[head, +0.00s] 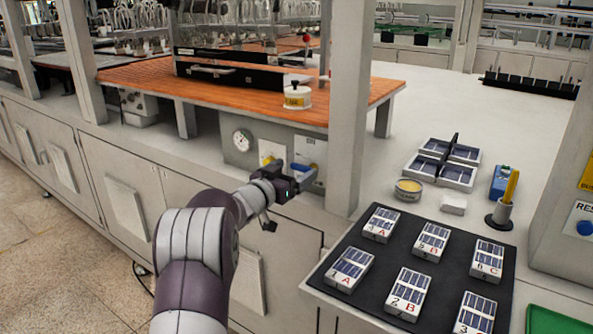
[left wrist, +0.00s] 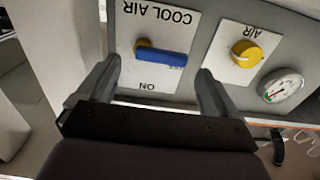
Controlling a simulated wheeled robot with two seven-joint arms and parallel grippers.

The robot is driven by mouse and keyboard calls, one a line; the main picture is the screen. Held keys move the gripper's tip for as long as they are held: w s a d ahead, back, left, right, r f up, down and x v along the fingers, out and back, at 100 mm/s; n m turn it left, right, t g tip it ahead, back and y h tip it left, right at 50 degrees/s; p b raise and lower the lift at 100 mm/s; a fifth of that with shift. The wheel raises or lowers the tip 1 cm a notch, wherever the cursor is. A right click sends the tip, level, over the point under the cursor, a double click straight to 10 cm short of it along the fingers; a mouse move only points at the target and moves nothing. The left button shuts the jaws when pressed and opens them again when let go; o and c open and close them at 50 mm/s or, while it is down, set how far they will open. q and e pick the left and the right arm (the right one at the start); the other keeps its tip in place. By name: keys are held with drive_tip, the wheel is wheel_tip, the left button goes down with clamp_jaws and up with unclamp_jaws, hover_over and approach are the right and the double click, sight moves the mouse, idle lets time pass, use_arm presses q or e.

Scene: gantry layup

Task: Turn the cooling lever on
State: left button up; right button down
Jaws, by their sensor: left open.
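The cooling lever (left wrist: 165,58) is a blue handle on a yellow pivot, on a white plate (left wrist: 182,20) marked COOL AIR and ON. The left wrist view shows the plate upside down, with the handle roughly level, slightly tilted, and away from the ON mark. My left gripper (left wrist: 158,70) is open, with one finger on each side of the handle in that view; I cannot tell whether either touches it. In the head view my left gripper (head: 308,178) is at the panel and partly hides the blue lever (head: 297,168). My right gripper is not in view.
A yellow AIR knob (left wrist: 246,52) and a round gauge (left wrist: 281,87) sit beside the lever plate. A grey post (head: 347,110) stands just right of the panel. A black mat (head: 390,268) with several cell blocks lies on the bench at right.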

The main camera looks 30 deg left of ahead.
use_arm(q)
drive_tip(key=shift+w, duration=1)
drive_tip(key=shift+s, duration=0.1)
drive_tip(key=c, duration=1.1)
drive_tip(key=shift+o, duration=0.2)
